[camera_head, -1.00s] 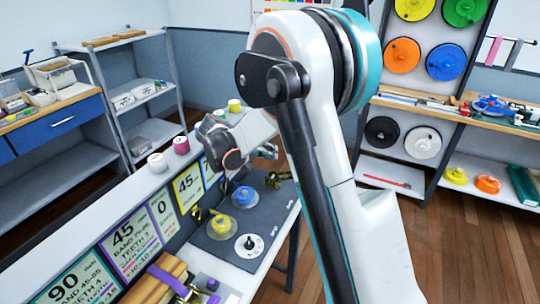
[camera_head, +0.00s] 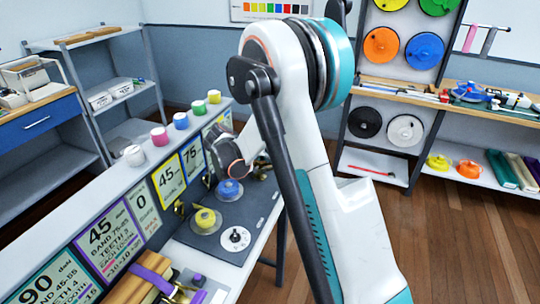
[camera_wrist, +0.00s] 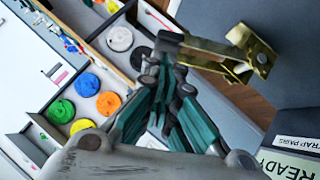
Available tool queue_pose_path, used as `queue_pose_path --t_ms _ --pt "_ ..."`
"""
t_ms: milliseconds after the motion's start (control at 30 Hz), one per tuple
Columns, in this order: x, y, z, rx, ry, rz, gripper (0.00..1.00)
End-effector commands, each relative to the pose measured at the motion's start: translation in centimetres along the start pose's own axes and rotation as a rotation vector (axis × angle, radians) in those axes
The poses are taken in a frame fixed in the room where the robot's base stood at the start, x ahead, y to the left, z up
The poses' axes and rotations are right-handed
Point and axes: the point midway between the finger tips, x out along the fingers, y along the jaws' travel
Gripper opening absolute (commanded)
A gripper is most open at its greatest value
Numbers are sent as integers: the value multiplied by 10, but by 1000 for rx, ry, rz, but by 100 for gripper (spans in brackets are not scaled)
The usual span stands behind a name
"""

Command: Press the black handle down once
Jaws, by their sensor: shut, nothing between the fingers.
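A dark grey-black handle (camera_wrist: 170,43) shows at the top middle of the wrist view, joined to a brass bracket (camera_wrist: 250,58). My gripper (camera_wrist: 167,73) is shut and empty, its teal fingers together. Its tips appear just below the handle end in the picture; I cannot tell whether they touch it. In the head view brass fittings (camera_head: 262,167) show at the far end of the bench beside my wrist. There my arm hides the fingers, and I cannot make out the handle.
A yellow spool (camera_head: 205,220), a blue spool (camera_head: 229,190) and a white dial (camera_head: 236,238) sit on the dark bench mat. Coloured rolls line the ledge behind the signs (camera_head: 170,184). A rack (camera_head: 383,125) stands at the back right. The wooden floor at right is clear.

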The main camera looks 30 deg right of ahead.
Motion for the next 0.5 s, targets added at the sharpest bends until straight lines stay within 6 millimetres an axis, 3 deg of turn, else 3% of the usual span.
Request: queue_pose_path --t_ms 167,500 --pt "4 3 3 28 0 -26 0" --pt "33 9 33 250 -1 -247 0"
